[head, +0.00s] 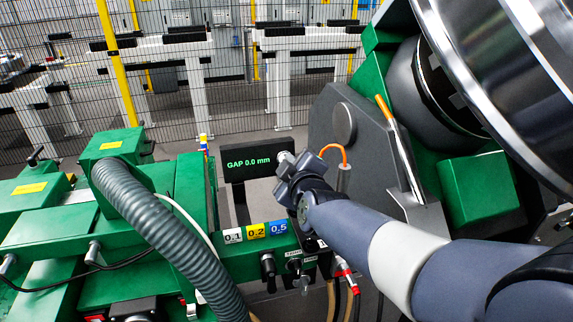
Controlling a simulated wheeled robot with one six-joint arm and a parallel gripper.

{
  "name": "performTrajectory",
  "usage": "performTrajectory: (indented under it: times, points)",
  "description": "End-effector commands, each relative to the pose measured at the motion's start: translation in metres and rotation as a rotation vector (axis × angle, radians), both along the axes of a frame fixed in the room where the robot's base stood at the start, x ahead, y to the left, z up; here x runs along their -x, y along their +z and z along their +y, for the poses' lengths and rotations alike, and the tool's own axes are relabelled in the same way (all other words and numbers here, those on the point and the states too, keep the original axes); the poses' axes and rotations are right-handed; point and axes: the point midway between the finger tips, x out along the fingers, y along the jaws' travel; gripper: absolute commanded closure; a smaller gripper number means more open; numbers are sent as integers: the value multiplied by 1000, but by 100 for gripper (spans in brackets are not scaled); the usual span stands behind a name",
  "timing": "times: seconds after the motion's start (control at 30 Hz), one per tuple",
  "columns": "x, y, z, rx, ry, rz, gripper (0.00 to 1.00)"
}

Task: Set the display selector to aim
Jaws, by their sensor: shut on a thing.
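My gripper (287,164) is at the right end of this panel, reaching in from the lower right. Its jaws are shut on a small light-grey knob, which I take to be the display selector (284,156). The jaws and wrist hide most of the knob, so its pointer and any position marks cannot be read.
Below the panel are coloured labels (256,231) reading 0.1, 0.2 and 0.5, with several black knobs (268,264) under them. A grey corrugated hose (165,235) crosses the green machine at left. An orange-handled tool (398,145) and a large steel wheel (500,70) are at right.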

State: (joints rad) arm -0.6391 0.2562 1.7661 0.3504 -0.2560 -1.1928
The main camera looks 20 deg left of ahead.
Motion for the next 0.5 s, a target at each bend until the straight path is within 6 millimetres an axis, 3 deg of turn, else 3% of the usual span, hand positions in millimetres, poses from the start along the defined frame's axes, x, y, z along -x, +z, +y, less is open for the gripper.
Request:
performTrajectory:
  times: [0.2,0.5]
  points:
    - [0,-2,0,-167,-42,102,100]
    - [0,-1,0,-188,-47,117,100]
